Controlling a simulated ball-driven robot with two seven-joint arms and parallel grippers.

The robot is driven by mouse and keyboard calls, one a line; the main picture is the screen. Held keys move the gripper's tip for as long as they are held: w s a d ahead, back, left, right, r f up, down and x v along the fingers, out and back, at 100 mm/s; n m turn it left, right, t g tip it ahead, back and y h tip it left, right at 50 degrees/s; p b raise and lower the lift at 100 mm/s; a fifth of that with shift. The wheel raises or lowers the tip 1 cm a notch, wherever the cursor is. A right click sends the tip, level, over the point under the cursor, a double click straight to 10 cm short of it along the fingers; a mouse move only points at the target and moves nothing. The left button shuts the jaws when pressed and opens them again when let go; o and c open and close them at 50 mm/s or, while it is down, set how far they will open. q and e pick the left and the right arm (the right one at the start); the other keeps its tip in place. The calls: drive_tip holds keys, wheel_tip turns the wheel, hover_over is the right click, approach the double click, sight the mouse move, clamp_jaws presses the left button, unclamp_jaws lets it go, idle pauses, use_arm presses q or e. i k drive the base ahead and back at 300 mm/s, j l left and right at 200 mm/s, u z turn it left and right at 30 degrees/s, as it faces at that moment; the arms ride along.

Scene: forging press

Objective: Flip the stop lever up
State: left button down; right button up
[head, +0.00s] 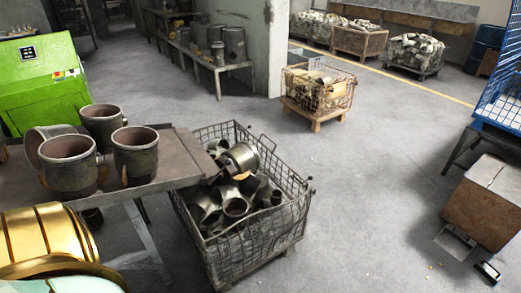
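I cannot make out a stop lever in the head view. A green machine (40,85) stands at the upper left, with a small dark panel (29,53) and a few coloured spots on its face; none of these reads clearly as a lever. Gold and pale rounded parts fill the lower left corner and look like my own arm. Neither of my grippers shows.
A metal table (165,165) at the left bears several dark cups (136,160). A wire basket (290,215) of metal parts stands beside it. A brown box (490,203) and a small black object (487,272) are at the right. The floor between is clear.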

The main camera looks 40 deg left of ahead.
sight(206, 164)
drive_tip(key=i+l+u, duration=0.2)
drive_tip(key=i, duration=0.35)
drive_tip(key=i+u, duration=0.25)
drive_tip(key=i, duration=0.3)
drive_tip(key=i+l+u, duration=0.15)
drive_tip(key=u, duration=0.3)
drive_tip(key=i+l+u, duration=0.25)
drive_tip(key=u, duration=0.15)
drive_tip(key=i+l+u, duration=0.25)
drive_tip(key=u, duration=0.2)
drive_tip(key=i+l+u, duration=0.15)
drive_tip(key=l+u, duration=0.3)
drive_tip(key=i+l+u, duration=0.1)
drive_tip(key=l+u, duration=1.3)
drive_tip(key=l, duration=0.15)
